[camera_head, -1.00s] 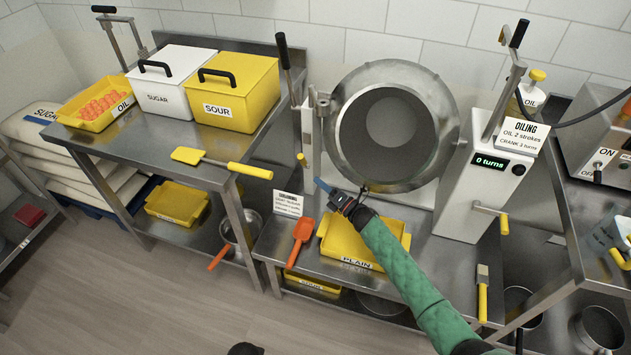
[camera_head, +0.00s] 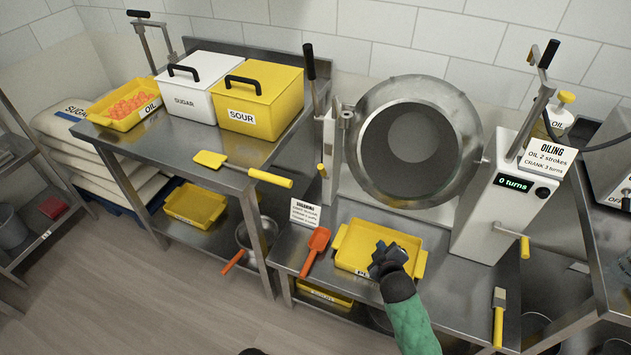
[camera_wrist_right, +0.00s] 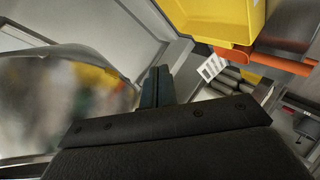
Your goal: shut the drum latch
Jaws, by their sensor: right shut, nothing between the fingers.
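The steel drum (camera_head: 365,135) stands on the middle bench, its round dark mouth facing me. A white post with a small metal bracket (camera_head: 345,117) stands at its left, with a yellow-tipped part (camera_head: 322,170) low down and a tall black-handled lever (camera_head: 309,62) behind. Which part is the latch, and whether it is shut, I cannot tell. My right gripper (camera_head: 382,259) is shut and empty over the yellow PLAIN tray, in front of and below the drum, apart from it. Its closed fingers (camera_wrist_right: 156,86) show in the right wrist view. My left gripper is not clearly in view.
The PLAIN tray (camera_head: 340,245), an orange scoop (camera_head: 316,240) and a sign (camera_head: 305,213) are on the bench before the drum. The white crank unit (camera_head: 493,205) reading 0 turns stands right. SUGAR (camera_head: 190,98) and SOUR (camera_head: 262,110) boxes are on the left table.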

